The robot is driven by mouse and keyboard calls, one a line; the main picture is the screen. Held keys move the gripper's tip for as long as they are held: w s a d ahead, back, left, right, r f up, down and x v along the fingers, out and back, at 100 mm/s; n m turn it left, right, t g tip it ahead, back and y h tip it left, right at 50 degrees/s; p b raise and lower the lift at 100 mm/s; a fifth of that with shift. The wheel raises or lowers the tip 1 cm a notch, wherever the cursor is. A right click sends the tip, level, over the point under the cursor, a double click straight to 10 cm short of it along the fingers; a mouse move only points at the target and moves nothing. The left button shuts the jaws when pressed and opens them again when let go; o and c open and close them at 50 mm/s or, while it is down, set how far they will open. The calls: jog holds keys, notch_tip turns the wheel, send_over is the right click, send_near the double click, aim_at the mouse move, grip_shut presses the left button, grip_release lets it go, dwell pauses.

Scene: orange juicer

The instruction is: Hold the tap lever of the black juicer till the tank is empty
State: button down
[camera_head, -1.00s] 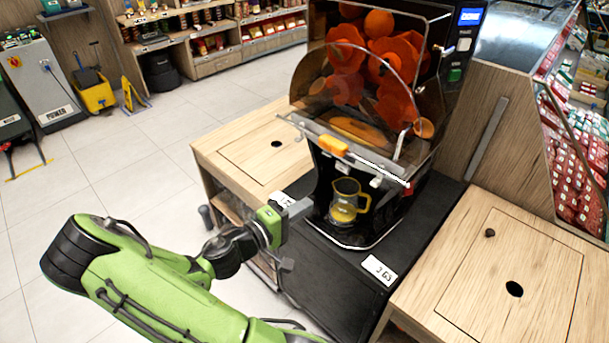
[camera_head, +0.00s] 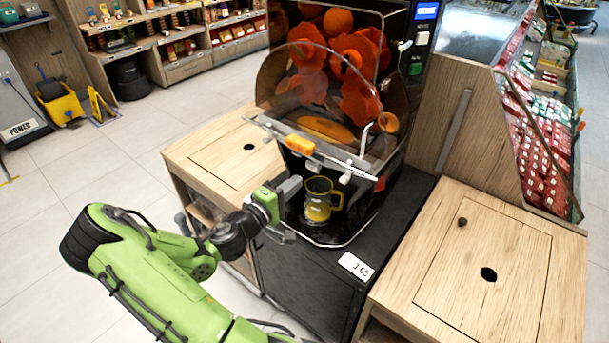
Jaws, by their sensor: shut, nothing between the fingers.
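The black juicer (camera_head: 392,172) stands on a black cabinet, with oranges and orange parts behind its clear cover. A clear front tank (camera_head: 330,160) with an orange tag sits below the cover. Small pale parts show under its edge; I cannot tell which one is the tap lever, nor the level in the tank. A jug (camera_head: 318,200) with yellow contents stands upright below, in the juicer's bay. My gripper (camera_head: 291,188) is shut and empty, left of the jug at the juicer's front left. I cannot tell whether it touches anything.
A wooden counter (camera_head: 400,305) with a round hole is at the right, and another wooden counter (camera_head: 190,155) is at the left. The black cabinet (camera_head: 320,295) carries a price label. Open tiled floor lies at the left, with a yellow bucket (camera_head: 62,104) farther back.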

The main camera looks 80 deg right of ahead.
aim_at(312, 170)
jog(key=x, duration=0.5)
jog(key=shift+a, duration=0.1)
jog(key=shift+f+b, duration=0.4)
jog(key=shift+b, duration=0.6)
jog(key=h+b, duration=0.1)
jog(key=b, duration=0.2)
jog(key=d+g+h+b, duration=0.1)
jog(key=b, duration=0.2)
jog(key=shift+s+d+f+h, duration=0.15)
jog(key=shift+s+f+h, duration=0.05)
jog(key=shift+s+h, duration=0.1)
dwell(5.5)
